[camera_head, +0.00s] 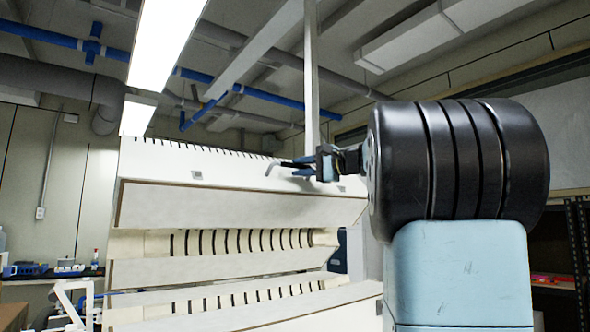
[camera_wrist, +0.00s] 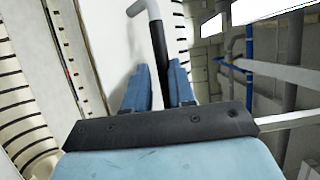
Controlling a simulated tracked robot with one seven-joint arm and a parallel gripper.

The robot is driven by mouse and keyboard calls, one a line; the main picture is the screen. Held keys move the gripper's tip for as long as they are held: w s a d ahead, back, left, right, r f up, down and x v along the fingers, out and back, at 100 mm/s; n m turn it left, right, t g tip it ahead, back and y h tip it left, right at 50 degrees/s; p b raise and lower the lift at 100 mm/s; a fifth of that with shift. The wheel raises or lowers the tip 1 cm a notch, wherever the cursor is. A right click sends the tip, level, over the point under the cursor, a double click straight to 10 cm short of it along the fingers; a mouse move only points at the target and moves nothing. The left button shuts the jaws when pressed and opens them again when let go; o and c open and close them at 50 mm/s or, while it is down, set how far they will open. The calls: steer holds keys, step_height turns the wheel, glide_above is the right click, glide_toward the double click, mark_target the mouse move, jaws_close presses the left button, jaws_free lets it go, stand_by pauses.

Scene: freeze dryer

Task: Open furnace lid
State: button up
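The furnace is a large cream body (camera_head: 215,267) with dark slots in its sections, left of centre in the head view. Its upper part, which looks like the lid (camera_head: 230,206), has a broad flat front panel; a slotted band shows below it. A bent grey handle (camera_head: 271,167) stands at its upper right and shows large in the wrist view (camera_wrist: 155,15). My gripper (camera_head: 305,166) is at this handle. In the wrist view its blue fingers (camera_wrist: 160,85) lie on both sides of the handle's dark shaft, with little gap visible. The fingertip contact is partly hidden.
A thin grey vertical post (camera_head: 311,75) rises behind my gripper. Blue pipes (camera_head: 270,92) run under the ceiling. A bench with small items (camera_head: 50,268) stands at the left, and a dark shelf (camera_head: 555,250) at the right. Open air lies above the furnace.

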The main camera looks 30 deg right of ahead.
steer(key=v, duration=1.1)
steer(key=shift+s+d, duration=0.2)
steer(key=shift+s, duration=0.05)
